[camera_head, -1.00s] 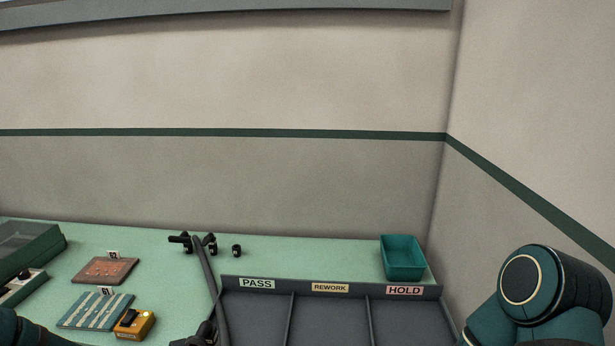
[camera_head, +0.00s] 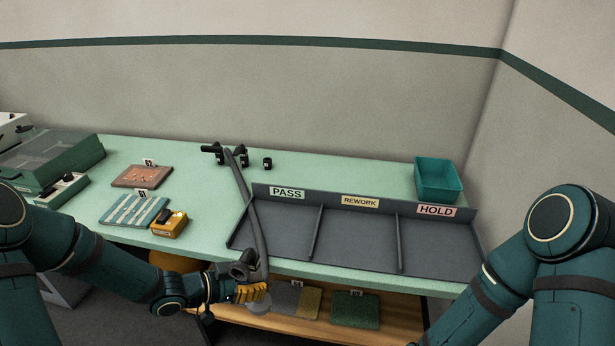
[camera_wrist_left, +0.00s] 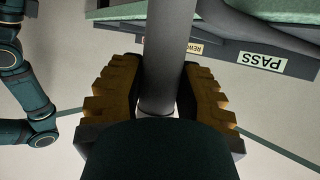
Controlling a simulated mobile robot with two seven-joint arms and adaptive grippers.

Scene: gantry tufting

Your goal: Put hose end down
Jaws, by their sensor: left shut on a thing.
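The grey hose (camera_head: 248,200) runs from black fittings at the back of the green table, past the left end of the sorting tray, to the table's front edge. My left gripper (camera_head: 252,291), with yellow finger pads, is shut on the hose near its front end, just in front of the table edge. In the left wrist view the grey hose (camera_wrist_left: 158,60) stands between the two yellow pads of my left gripper (camera_wrist_left: 160,100).
The dark sorting tray (camera_head: 318,235) has PASS, REWORK and HOLD compartments, all empty. A teal bin (camera_head: 438,181) stands behind HOLD. A yellow device (camera_head: 169,224) and sample boards (camera_head: 134,210) lie left of the hose. A wooden shelf (camera_head: 330,334) with mats is below.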

